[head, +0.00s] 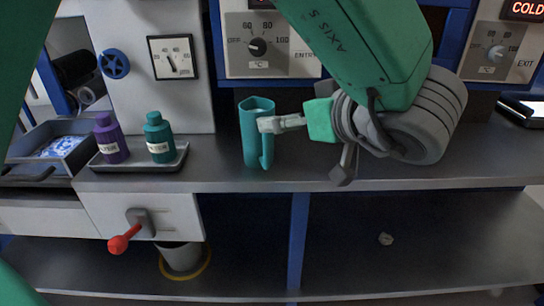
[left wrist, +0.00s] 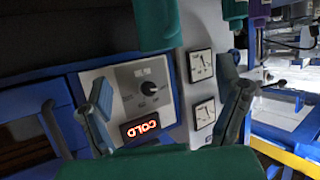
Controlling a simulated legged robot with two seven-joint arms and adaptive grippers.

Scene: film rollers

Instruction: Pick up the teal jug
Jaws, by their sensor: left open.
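The teal jug (head: 255,137) stands upright on the grey bench, left of centre in the head view. Its handle faces me. My right gripper (head: 283,123) reaches it from the right, with a light grey finger across the jug's upper right side. Its other finger is not clear, so I cannot tell whether it is open or closed on the jug. My left gripper (left wrist: 170,88) shows only in the left wrist view. Its fingers are wide apart with nothing between them, in front of a control panel.
A purple bottle (head: 111,141) and a teal bottle (head: 159,141) stand on a tray (head: 130,165) left of the jug. Temperature panels (head: 270,45) rise behind the bench. A red-handled lever (head: 122,242) sticks out below. The bench front beside the jug is clear.

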